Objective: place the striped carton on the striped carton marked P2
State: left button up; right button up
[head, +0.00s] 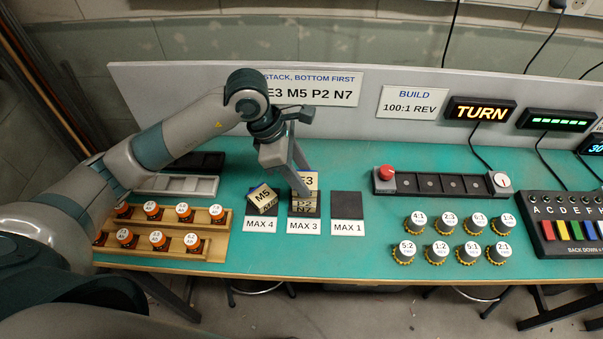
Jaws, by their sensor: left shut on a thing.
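My left gripper (299,182) reaches down over the middle pad, shut on the carton marked E3 (310,181). The carton marked P2 (304,203) is directly below E3, on top of a carton that appears to read N7 (305,211). A dark band shows between E3 and P2; I cannot tell whether the two touch. The gripper's finger hides part of E3. Stripes are too small to make out. My right gripper is not in view.
The carton marked M5 (262,195) sits turned on the MAX 4 pad, close left of the stack. The MAX 1 pad (346,204) on the right is empty. A sign (311,88) on the back panel reads E3 M5 P2 N7.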

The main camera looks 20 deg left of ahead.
pick_arm(q)
jog(key=shift+f, duration=0.55)
jog(key=shift+f, duration=0.25)
jog(key=o, duration=1.1)
jog(key=shift+c, duration=0.2)
jog(key=shift+r, duration=0.15)
